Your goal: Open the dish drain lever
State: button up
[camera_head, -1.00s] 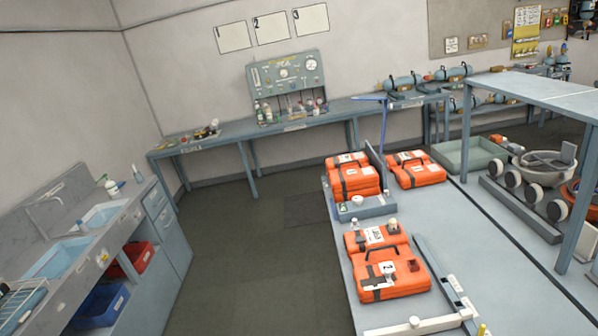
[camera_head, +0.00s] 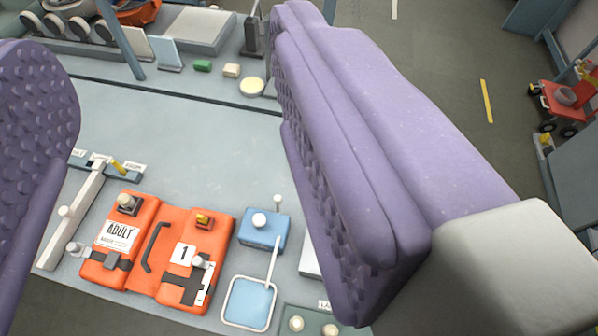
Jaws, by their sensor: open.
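A small square blue dish (camera_head: 249,304) with a pale rim lies on the grey table at the bottom centre. A blue block (camera_head: 262,234) with a white knob stands just behind it. A thin pale lever (camera_head: 273,258) slants between the block and the dish; I cannot tell whether it is the drain lever. My gripper (camera_head: 180,130) is open, with purple studded fingers large in the foreground, one at the left edge and one right of centre. The dish and block show between the fingers, beyond them. The right finger hides part of the table.
Panels, small blocks and a round pale item (camera_head: 252,87) line the far side. The table's middle (camera_head: 180,130) is clear. Floor shows at right.

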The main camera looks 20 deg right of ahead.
aim_at(278, 199)
jog(key=z, duration=0.2)
jog(key=k+j, duration=0.25)
jog(key=k, duration=0.15)
jog(key=k+j+z, duration=0.1)
jog(key=k+j, duration=0.35)
jog(key=k, duration=0.3)
